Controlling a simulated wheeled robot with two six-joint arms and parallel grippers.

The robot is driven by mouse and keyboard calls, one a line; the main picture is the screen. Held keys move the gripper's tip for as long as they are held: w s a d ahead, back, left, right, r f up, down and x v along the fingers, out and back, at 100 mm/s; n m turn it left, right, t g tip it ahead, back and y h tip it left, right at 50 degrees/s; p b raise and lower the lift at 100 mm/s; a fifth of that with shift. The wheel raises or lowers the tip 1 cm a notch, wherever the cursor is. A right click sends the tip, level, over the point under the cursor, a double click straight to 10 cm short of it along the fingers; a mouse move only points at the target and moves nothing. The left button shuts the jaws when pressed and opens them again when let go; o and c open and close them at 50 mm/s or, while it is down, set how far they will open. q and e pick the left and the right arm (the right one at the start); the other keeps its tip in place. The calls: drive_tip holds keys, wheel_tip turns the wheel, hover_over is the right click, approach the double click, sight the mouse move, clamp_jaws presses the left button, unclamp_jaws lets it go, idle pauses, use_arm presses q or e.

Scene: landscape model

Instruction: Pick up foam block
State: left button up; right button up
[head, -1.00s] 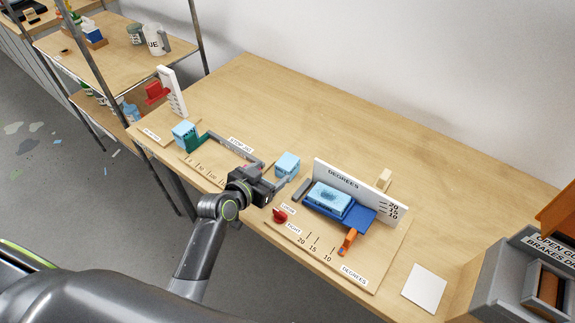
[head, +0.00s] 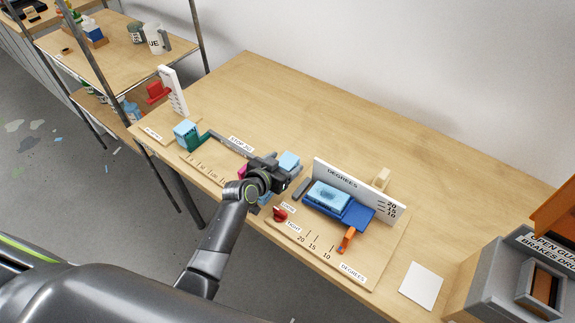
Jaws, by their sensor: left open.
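A light blue foam block (head: 289,160) sits on the table in the middle, partly hidden behind my left gripper (head: 283,171). The gripper is open, its fingers close to the block; I cannot tell whether they touch it. A second light blue foam block (head: 185,131) stands at the left in the green part of the stop jig (head: 228,144). A third, flatter light blue block (head: 328,195) lies on the blue tilting plate (head: 357,214) of the degrees jig. My right gripper is not in view.
The degrees jig's white scale board (head: 345,183), red knob (head: 280,214) and orange lever (head: 346,239) stand just right of my left gripper. A white card (head: 421,286) and a grey box (head: 515,275) are at the right. The table's back is clear.

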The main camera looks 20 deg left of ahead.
use_arm(q)
drive_tip(key=c, duration=1.1)
drive_tip(key=shift+o, duration=0.2)
